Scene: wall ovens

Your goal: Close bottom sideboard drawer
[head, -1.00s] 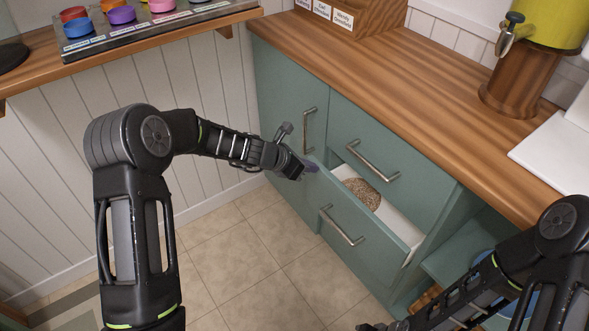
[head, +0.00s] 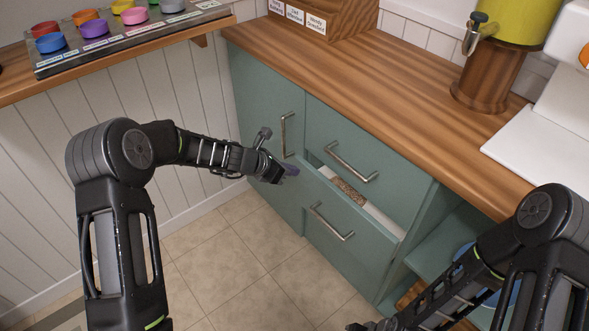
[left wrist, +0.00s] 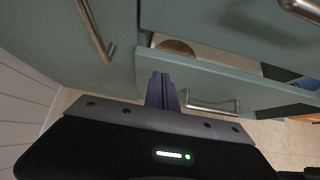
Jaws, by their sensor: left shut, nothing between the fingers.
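The bottom drawer (head: 349,229) of the teal sideboard is partly open, with a narrow gap at its top. A brown grainy heap (head: 348,192) shows inside its white interior, and it also shows in the left wrist view (left wrist: 176,46). The drawer has a metal bar handle (head: 331,222). My left gripper (head: 290,170) is shut and empty, at the left top edge of the drawer front. In the left wrist view its fingers (left wrist: 162,84) lie against or very close to the drawer front (left wrist: 205,79); contact is unclear. My right gripper (head: 360,327) is barely visible at the bottom edge.
The upper drawer (head: 375,145) above is shut. A cabinet door (head: 262,140) stands at left, closed. The wooden countertop (head: 380,85) carries a dispenser (head: 490,70). An open shelf (head: 440,240) is at right, near my right arm. The tiled floor in front is clear.

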